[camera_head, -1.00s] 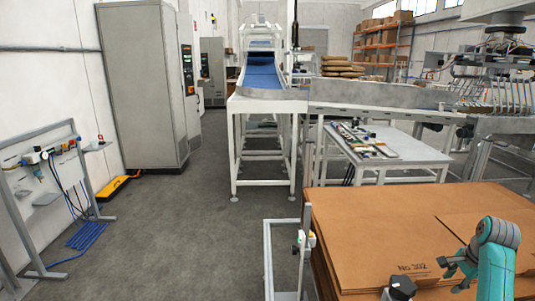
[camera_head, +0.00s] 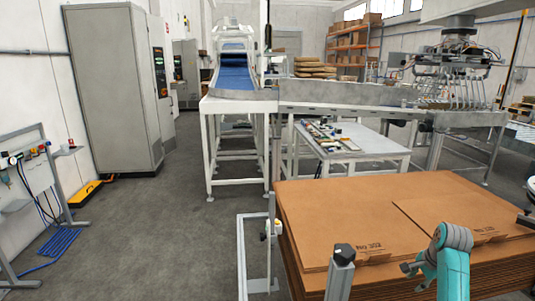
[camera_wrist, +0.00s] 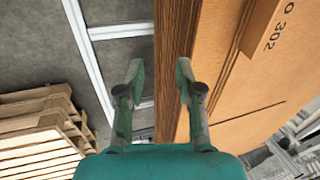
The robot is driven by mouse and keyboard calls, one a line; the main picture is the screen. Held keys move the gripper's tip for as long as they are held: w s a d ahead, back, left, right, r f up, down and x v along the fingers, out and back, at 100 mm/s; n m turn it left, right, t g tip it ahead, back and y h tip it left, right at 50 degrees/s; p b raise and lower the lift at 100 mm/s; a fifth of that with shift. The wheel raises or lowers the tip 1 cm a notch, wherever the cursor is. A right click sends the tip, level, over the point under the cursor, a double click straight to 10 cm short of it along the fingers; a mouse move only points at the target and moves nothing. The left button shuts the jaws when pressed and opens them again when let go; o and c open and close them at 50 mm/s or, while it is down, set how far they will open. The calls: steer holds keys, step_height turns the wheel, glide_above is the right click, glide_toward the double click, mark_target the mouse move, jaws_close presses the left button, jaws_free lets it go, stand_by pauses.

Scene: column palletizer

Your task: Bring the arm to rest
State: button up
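My teal arm (camera_head: 453,265) stands over the front right of the cardboard stack in the head view. My gripper (camera_head: 413,279) is at its left side, beside the stack's near edge. In the wrist view my gripper (camera_wrist: 160,75) has its two fingers well apart with nothing between them. The side edge of the cardboard stack (camera_wrist: 171,65) shows beyond the gap between the fingers. I cannot tell whether a finger touches the cardboard.
A stack of flat cardboard (camera_head: 350,210) fills the front right. A metal frame (camera_head: 241,260) stands left of it. Wooden pallets (camera_wrist: 40,130) show left in the wrist view. A table (camera_head: 375,145) and blue conveyor (camera_head: 234,75) stand behind.

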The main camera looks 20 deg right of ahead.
steer(key=s+a+f+n+t+h, duration=0.1)
steer(key=s+a+f+n+t, duration=0.15)
steer(key=a+f, duration=0.8)
steer(key=s+a+f+n+t+h, duration=0.15)
steer(key=a+f+n, duration=0.25)
steer(key=a+f, duration=0.65)
steer(key=s+a+n+t, duration=0.1)
steer(key=s+a+n, duration=0.1)
steer(key=s+a, duration=0.7)
steer(key=s+a+r+n+t+y, duration=0.1)
steer(key=s+a+r+n+t, duration=0.35)
steer(key=s+a, duration=0.8)
steer(key=s+a+r+n+t+y, duration=0.1)
steer(key=s+a+r+n, duration=0.1)
steer(key=s+r, duration=0.4)
steer(key=s+a+r+n+t+y, duration=0.1)
steer(key=s+a+r+n, duration=0.2)
steer(key=r, duration=0.8)
steer(key=s+n, duration=0.2)
steer(key=s, duration=0.2)
steer(key=shift+r, duration=0.15)
